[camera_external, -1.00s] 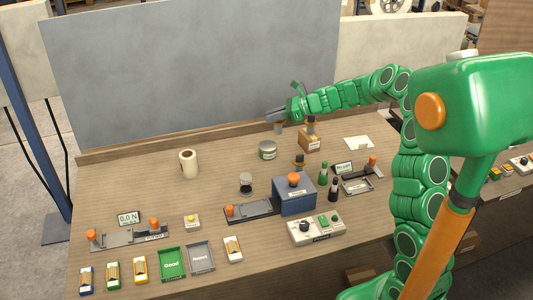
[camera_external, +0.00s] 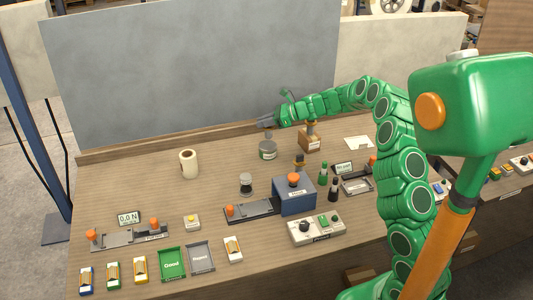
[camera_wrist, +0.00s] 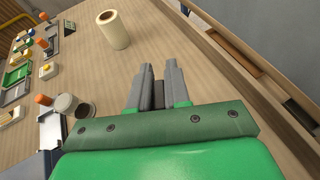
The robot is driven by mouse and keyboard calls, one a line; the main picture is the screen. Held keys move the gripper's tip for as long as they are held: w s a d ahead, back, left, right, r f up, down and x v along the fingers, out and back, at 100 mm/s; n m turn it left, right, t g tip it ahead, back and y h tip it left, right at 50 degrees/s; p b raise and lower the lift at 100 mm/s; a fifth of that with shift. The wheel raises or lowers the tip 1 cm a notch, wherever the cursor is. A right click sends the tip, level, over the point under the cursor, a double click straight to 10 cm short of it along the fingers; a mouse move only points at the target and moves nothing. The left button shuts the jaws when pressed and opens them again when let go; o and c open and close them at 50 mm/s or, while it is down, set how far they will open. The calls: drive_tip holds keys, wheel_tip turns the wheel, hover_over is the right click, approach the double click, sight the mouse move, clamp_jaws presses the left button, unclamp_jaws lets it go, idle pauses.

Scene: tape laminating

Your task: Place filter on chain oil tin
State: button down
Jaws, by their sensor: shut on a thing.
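The chain oil tin (camera_external: 267,152) is a short grey-green can with a pale label, upright toward the back of the bench. My gripper (camera_external: 265,123) is just above it, shut on the filter (camera_external: 264,138), a small grey piece hanging below the fingers. The filter's lower end appears at the tin's top; I cannot tell whether they touch. In the wrist view the fingers (camera_wrist: 158,82) point away with a dark piece between them. The tin is hidden there.
A paper roll (camera_external: 188,163) stands left of the tin.

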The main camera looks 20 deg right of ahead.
drive_tip(key=shift+w+a+f, duration=0.1)
drive_tip(key=shift+w+f, duration=0.15)
drive_tip(key=shift+f, duration=1.5)
drive_tip(key=shift+f, duration=0.15)
drive_tip(key=c, duration=1.1)
unclamp_jaws()
drive_tip(key=shift+r, duration=0.2)
drive_tip(key=v, duration=1.2)
